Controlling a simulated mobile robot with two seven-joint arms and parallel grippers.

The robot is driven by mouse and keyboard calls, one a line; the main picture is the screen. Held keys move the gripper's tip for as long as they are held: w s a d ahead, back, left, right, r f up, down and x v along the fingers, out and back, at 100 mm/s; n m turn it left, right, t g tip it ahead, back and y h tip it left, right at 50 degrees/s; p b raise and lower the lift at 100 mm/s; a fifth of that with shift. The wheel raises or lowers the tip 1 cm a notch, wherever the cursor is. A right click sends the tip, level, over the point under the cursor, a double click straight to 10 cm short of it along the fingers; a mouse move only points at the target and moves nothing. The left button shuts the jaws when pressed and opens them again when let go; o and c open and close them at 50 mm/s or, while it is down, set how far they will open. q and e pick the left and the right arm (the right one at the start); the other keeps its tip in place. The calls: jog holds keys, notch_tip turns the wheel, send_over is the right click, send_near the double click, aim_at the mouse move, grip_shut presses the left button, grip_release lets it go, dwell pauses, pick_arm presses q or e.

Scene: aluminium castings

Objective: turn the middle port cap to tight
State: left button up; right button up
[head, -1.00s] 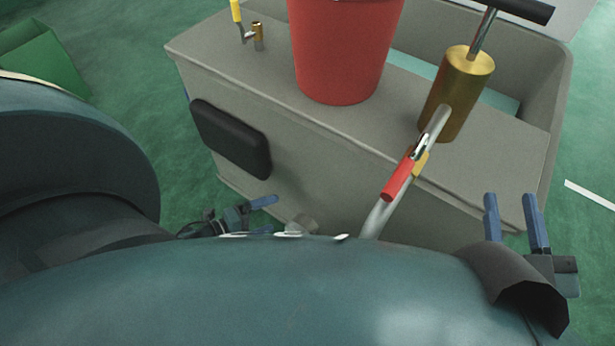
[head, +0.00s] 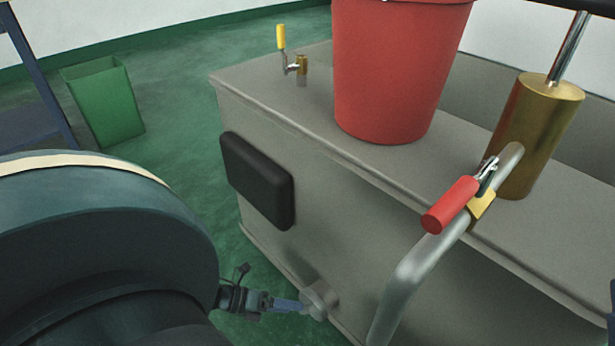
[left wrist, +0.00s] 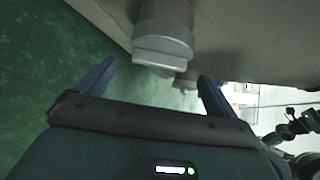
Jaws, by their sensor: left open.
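A grey port cap (head: 318,299) sticks out low on the side of the grey tank. My left gripper (head: 297,305) is beside it, fingers pointing at it. In the left wrist view a round cap with a flat grip bar (left wrist: 163,50) stands ahead of and between the open fingers of the left gripper (left wrist: 155,76); no contact shows. A second, smaller-looking cap (left wrist: 187,78) shows beyond it. I cannot tell from these views which cap is the middle one. Only a dark sliver, perhaps of my right gripper, shows at the head view's right edge.
The tank (head: 285,115) carries a red bucket (head: 390,75), a brass pump cylinder (head: 535,120) and a small yellow-handled valve (head: 282,40). A bent pipe with a red-handled valve (head: 450,205) juts out in front. A black pad (head: 257,180) is on the side. A green bin (head: 105,100) stands on the floor.

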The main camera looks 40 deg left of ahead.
pick_arm(q)
jog(key=b+x, duration=0.1)
jog(key=x, duration=0.3)
jog(key=shift+w+d+f, duration=0.15)
jog(key=shift+w+d, duration=0.05)
jog(key=shift+w+d+f, duration=0.15)
jog(key=shift+w+d, duration=0.25)
jog(key=shift+d, duration=0.05)
pick_arm(e)
jog(key=shift+s+d+r+n+g+y, duration=0.15)
jog(key=shift+r+n+y, duration=0.25)
jog(key=shift+n+y, duration=0.2)
jog(key=shift+s+a+r+n+g+y, duration=0.15)
jog(key=shift+r+n+y, duration=0.25)
jog(key=shift+n+y, duration=0.2)
pick_arm(q)
jog(key=shift+c, duration=0.3)
pick_arm(e)
jog(key=shift+d, duration=0.1)
pick_arm(q)
jog(key=c, duration=0.6)
jog(key=shift+c, duration=0.2)
